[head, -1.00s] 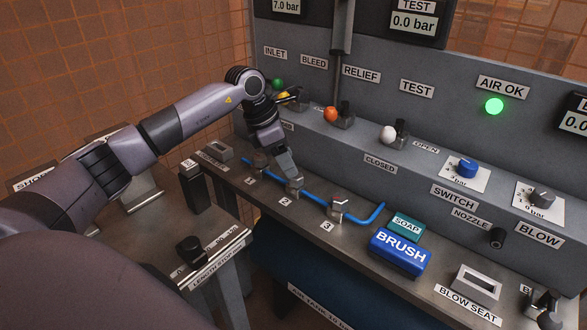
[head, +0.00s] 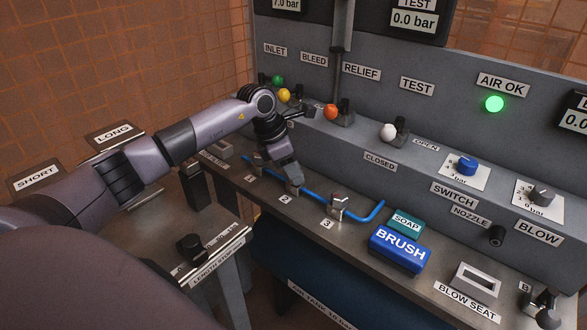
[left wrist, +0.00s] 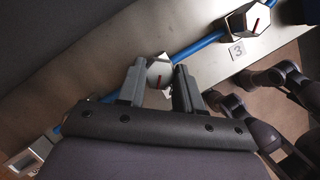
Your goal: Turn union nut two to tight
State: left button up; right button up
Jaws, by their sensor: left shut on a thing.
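Union nut two (head: 294,188) is a metal hex nut on the blue pipe (head: 315,194), by the label 2 on the bench. My left gripper (head: 290,180) reaches down on it from above and mostly hides it. Union nut three (head: 339,204) stands free to the right, also with a red mark in the left wrist view (left wrist: 243,20). Nut one (head: 257,166) is partly visible to the left.
The soap block (head: 406,223) and blue brush block (head: 400,250) lie right of the pipe. A green lamp (head: 494,103) glows under AIR OK.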

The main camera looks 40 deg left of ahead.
jog(key=shift+f, duration=0.1)
pick_arm(q)
jog(key=shift+f+m+g+b, duration=0.1)
jog(key=shift+m+g+b, duration=0.3)
jog(key=shift+m, duration=0.4)
jog(key=m+g+h+b, duration=0.1)
jog(key=m+b, duration=0.1)
jog(key=m, duration=0.2)
jog(key=shift+w, duration=0.15)
jog(key=shift+w+m+g+b, duration=0.1)
jog(key=shift+m+g+b, duration=0.7)
jog(key=shift+m, duration=1)
pick_arm(e)
jog(key=shift+w+a+f, duration=0.15)
jog(key=shift+a+f, duration=0.05)
jog(key=shift+f, duration=0.45)
jog(key=shift+w+a+f, duration=0.1)
jog(key=shift+a+f, duration=0.1)
jog(key=shift+f, duration=0.45)
pick_arm(q)
jog(key=shift+a, duration=0.1)
jog(key=o, duration=1.1)
jog(key=shift+c, duration=0.2)
